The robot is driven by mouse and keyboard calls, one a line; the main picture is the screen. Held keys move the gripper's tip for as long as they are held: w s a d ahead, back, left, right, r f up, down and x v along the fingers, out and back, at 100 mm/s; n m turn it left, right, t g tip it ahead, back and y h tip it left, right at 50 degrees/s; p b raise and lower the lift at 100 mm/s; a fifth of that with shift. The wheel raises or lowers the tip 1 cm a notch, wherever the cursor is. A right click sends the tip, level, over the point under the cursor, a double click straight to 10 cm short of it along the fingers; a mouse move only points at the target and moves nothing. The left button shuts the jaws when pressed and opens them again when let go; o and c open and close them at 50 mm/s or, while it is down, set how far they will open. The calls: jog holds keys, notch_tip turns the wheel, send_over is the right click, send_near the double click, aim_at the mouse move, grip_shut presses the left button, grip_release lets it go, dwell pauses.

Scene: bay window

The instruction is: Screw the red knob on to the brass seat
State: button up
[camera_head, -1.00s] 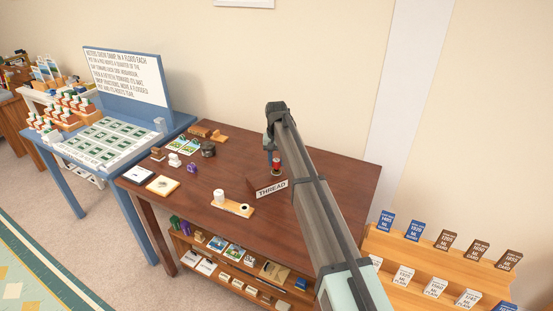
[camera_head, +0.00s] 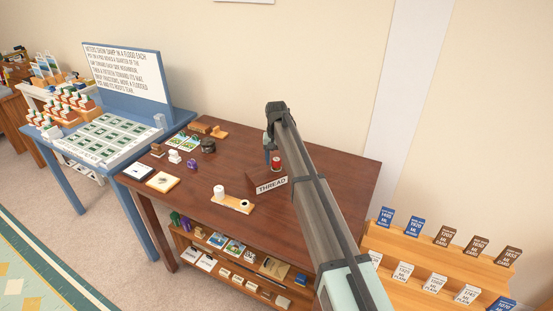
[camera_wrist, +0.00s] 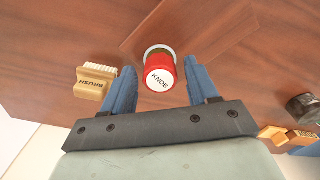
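The red knob (camera_head: 276,166) stands upright on the brown block with the THREAD label (camera_head: 272,186) on the table. In the head view my gripper (camera_head: 270,153) is just above and left of the knob, partly hidden by my arm.
A wooden brush (camera_wrist: 95,82) lies left of the fingers in the wrist view. A dark round jar (camera_head: 208,146) and small items stand at the table's back left. The table's right side is clear.

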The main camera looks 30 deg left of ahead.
aim_at(277, 159)
jog(key=shift+o, duration=0.5)
jog(key=shift+r, duration=0.1)
notch_tip(277, 159, up, 14)
jog(key=shift+f, duration=0.2)
dwell(0.8)
